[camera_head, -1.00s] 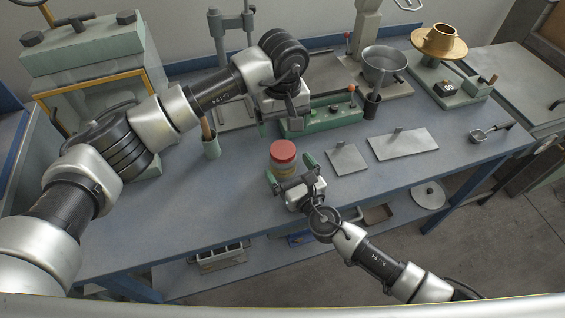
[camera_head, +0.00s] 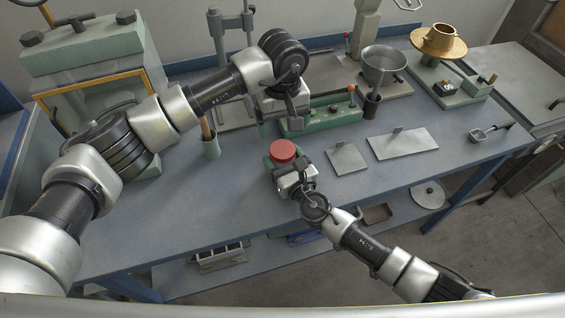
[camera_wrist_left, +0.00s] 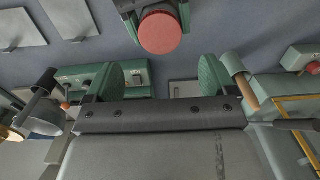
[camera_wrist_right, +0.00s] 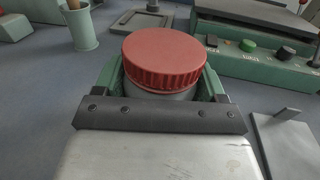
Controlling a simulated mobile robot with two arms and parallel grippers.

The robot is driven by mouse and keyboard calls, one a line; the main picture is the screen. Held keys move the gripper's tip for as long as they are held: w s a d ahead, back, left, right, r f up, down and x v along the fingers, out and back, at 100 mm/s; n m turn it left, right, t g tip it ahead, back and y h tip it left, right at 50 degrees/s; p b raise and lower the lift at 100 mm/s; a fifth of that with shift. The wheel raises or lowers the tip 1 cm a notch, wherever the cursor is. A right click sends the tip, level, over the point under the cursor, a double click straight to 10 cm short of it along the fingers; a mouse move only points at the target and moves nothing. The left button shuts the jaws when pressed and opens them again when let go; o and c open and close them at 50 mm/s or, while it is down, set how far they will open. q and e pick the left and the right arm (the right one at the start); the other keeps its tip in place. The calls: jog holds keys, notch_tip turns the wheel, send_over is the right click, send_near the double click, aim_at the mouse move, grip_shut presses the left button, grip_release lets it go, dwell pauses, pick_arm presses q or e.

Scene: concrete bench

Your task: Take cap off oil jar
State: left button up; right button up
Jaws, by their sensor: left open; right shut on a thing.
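The oil jar has a red ribbed cap (camera_head: 283,151) on its top and stands upright on the blue bench. In the right wrist view the red cap (camera_wrist_right: 165,58) sits on the jar body (camera_wrist_right: 160,93), just above my right gripper's fingers. My right gripper (camera_head: 284,163) is shut around the jar body below the cap. My left gripper (camera_head: 277,130) is open and empty, behind the jar in the head view. In the left wrist view its green fingers (camera_wrist_left: 158,80) are spread, and the red cap (camera_wrist_left: 160,30) lies beyond them. Most of the jar body is hidden by the right gripper.
A green control box (camera_head: 320,118) stands behind the jar. A green cup (camera_head: 210,147) with a wooden handle stands to the left. Flat metal plates (camera_head: 402,144) lie to the right. A metal funnel (camera_head: 383,60) stands at the back. The bench's front left is clear.

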aim_at(283, 149)
jog(key=c, duration=0.5)
pick_arm(q)
jog(key=shift+m, duration=0.3)
pick_arm(e)
jog(key=shift+c, duration=0.9)
pick_arm(q)
jog(key=m, duration=0.4)
jog(key=shift+r, duration=0.2)
jog(key=m, duration=0.4)
jog(key=shift+f, duration=0.1)
notch_tip(283, 149, down, 8)
jog(key=shift+r, duration=0.15)
